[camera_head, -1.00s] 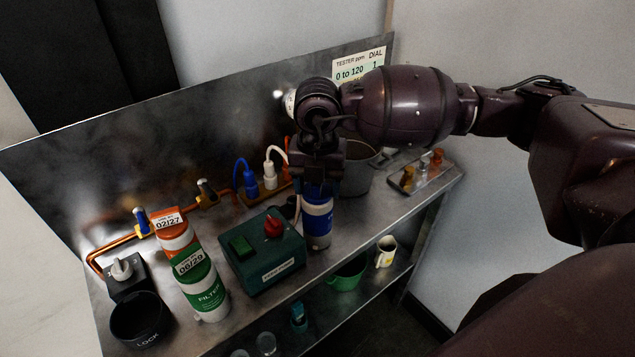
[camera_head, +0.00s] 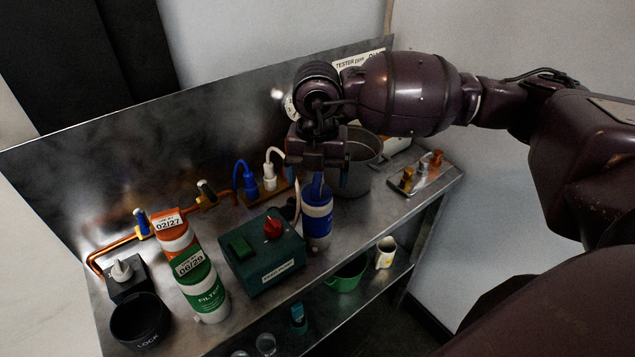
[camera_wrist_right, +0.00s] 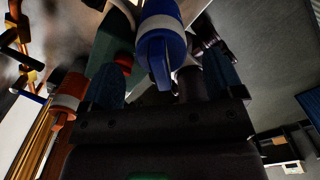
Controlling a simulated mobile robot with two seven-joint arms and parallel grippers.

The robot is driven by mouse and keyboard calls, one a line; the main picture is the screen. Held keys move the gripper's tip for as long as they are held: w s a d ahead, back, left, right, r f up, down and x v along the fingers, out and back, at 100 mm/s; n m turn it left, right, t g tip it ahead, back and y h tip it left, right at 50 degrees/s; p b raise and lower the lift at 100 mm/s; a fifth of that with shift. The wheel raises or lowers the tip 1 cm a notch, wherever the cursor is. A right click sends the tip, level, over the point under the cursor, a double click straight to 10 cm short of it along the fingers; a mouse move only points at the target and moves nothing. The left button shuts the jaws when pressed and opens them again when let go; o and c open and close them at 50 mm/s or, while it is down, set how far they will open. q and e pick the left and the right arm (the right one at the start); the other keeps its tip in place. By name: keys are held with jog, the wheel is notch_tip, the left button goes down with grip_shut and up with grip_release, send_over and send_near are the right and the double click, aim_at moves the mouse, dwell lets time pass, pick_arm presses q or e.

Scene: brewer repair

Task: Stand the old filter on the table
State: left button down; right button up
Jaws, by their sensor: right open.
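A blue and white filter cartridge (camera_head: 317,222) stands upright on the steel table, just right of the green box. My right gripper (camera_head: 317,178) is directly above its top, open, with its fingers on either side of the narrow blue top tab. In the right wrist view the blue cap (camera_wrist_right: 162,45) and its tab sit between my two open fingers (camera_wrist_right: 165,80), with gaps visible. An orange filter (camera_head: 172,232) dated 02/27 and a green and white filter (camera_head: 205,290) dated 08/29 stand at the left. My left gripper is not in view.
A green box (camera_head: 262,255) with a red knob stands close left of the blue filter. A grey pot (camera_head: 359,165) stands behind it on the right. A black LOCK ring (camera_head: 140,322) is at front left. A small tray (camera_head: 424,172) is at the right end.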

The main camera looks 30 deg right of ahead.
notch_tip(320, 180, up, 9)
jog(key=shift+r, duration=0.2)
dwell(0.6)
